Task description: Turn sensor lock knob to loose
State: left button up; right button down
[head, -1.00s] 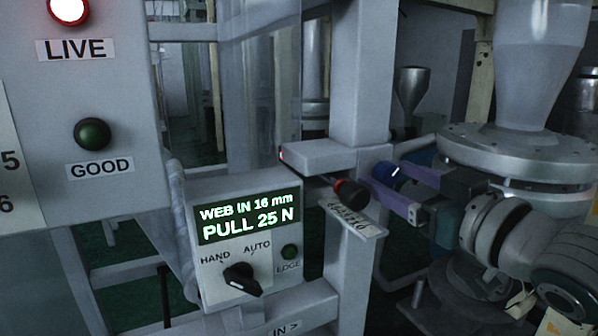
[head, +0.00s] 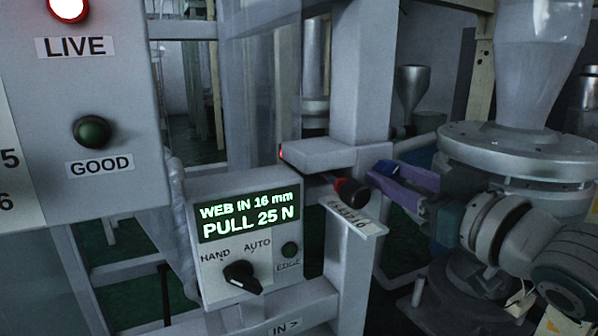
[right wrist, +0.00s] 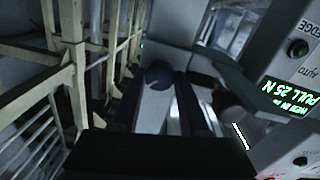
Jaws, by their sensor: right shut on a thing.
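A grey sensor block (head: 318,153) with a small red light juts from the upright post in the head view. A blue knob (head: 384,167) is at its right end, partly hidden by my fingers; it also shows as a dark blue round end in the right wrist view (right wrist: 158,75). My right gripper (head: 388,176) comes in from the right and is shut on this knob, one finger on each side in the right wrist view (right wrist: 160,88). The knob's pointer position cannot be read. My left gripper is not in view.
A black and red handle (head: 350,192) sticks out just left of my fingers, above a small lettered plate (head: 354,217). A control box (head: 245,235) reads "WEB IN 16 mm, PULL 25 N". A lamp panel (head: 120,110) stands at left, the upright post (head: 360,80) behind.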

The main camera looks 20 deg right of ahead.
jog(key=shift+n, duration=0.3)
jog(key=n, duration=0.3)
jog(key=shift+n, duration=0.4)
jog(key=n+b, duration=0.1)
jog(key=n, duration=0.3)
jog(key=shift+f+n, duration=0.1)
jog(key=shift+n, duration=0.2)
jog(key=n+b, duration=0.1)
jog(key=n, duration=0.3)
jog(key=shift+n, duration=0.3)
jog(key=n, duration=0.4)
jog(key=shift+y+b, duration=0.3)
jog(key=shift+b, duration=0.05)
jog(key=shift+n, duration=0.5)
jog(key=shift+c, duration=2.1)
grip_release()
